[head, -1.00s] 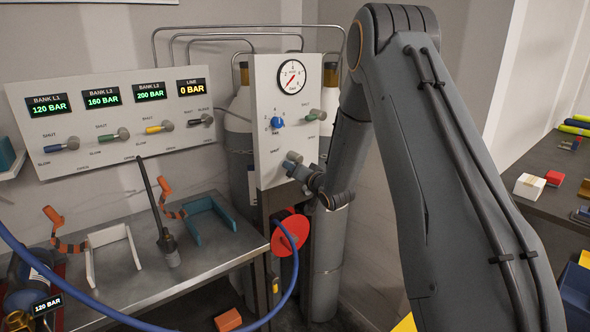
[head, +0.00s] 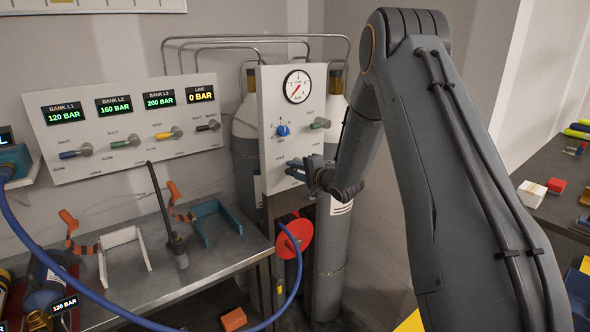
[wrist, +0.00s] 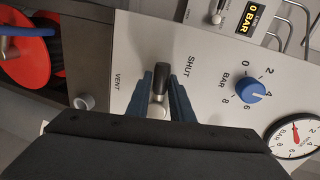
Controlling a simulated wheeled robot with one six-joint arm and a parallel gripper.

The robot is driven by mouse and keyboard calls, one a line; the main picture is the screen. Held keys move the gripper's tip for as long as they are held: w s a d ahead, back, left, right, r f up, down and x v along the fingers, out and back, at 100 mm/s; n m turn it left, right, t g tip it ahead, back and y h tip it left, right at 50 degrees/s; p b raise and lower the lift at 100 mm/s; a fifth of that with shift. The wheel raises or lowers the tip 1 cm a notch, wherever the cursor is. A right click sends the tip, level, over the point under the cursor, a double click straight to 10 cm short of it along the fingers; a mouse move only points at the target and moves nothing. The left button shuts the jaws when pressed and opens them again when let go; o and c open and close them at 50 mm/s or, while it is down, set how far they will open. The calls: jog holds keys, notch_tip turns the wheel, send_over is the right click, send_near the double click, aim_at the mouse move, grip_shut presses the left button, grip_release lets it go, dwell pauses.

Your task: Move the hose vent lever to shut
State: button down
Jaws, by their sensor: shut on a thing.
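The hose vent lever (wrist: 161,76) has a dark handle and a pale metal hub. It sits low on the white panel, between the printed words VENT and SHUT. In the wrist view its handle points up, roughly between the two words. My gripper (wrist: 163,82) is shut on the handle, with one blue finger on each side.
The blue BAR knob (head: 283,130) and a round gauge (head: 297,87) are higher on the panel. A red hose reel (head: 296,239) with a blue hose is below. The LINE display (head: 201,94) reads 0 BAR. A metal bench (head: 213,262) stands at left.

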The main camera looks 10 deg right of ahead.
jog(key=shift+d+r+m, duration=0.1)
jog(key=shift+r+m, duration=0.15)
jog(key=shift+m, duration=0.15)
dwell(0.3)
jog(key=c, duration=1.6)
grip_release()
jog(key=shift+o, duration=0.2)
jog(key=b+v, duration=0.2)
jog(key=v, duration=0.5)
jog(key=shift+s, duration=0.35)
jog(key=shift+d, duration=0.15)
